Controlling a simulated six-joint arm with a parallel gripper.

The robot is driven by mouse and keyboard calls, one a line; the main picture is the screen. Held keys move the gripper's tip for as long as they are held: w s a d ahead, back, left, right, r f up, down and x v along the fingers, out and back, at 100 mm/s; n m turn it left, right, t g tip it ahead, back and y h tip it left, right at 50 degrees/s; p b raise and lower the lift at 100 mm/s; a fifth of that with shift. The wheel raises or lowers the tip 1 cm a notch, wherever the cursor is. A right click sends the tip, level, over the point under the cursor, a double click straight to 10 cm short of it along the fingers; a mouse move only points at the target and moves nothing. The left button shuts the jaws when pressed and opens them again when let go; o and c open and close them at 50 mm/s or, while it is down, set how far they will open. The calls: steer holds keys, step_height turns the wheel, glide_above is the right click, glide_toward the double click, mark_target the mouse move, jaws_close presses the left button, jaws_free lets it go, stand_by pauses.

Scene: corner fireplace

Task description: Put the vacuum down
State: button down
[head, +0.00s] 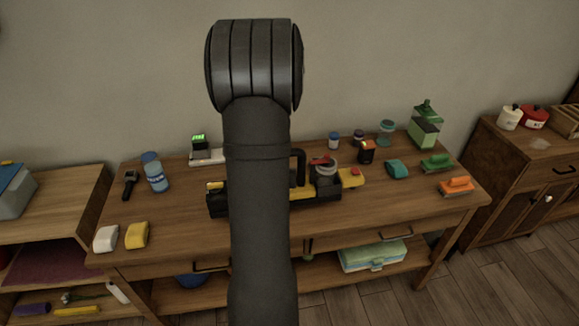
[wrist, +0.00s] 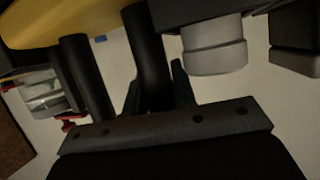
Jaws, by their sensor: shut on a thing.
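The vacuum (head: 303,190) is yellow and black, with a dark upright handle and red parts. In the head view it shows on both sides of my arm, over the middle of the wooden workbench (head: 180,213). My arm hides its middle part. In the wrist view its yellow body (wrist: 75,20) and dark tubes fill the upper part, close to the gripper's bolted plate. My gripper (wrist: 155,92) is shut on the vacuum; the exact contact is dark and partly hidden. My gripper is hidden in the head view. I cannot tell whether the vacuum touches the bench top.
At left on the bench are a blue bottle (head: 155,173), a white block (head: 106,238) and a yellow block (head: 137,235). At right are a teal block (head: 397,169), an orange-handled brush (head: 456,186) and a green container (head: 425,128). The front right bench top is clear.

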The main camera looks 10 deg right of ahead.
steer(key=shift+w+a+f, duration=0.25)
steer(key=shift+w+a, duration=0.15)
steer(key=shift+f, duration=2.1)
steer(key=c, duration=1.2)
jaws_free()
steer(key=shift+s+f, duration=0.1)
steer(key=shift+s+r, duration=0.15)
steer(key=shift+r, duration=0.05)
steer(key=v, duration=1.1)
steer(key=shift+s, duration=0.3)
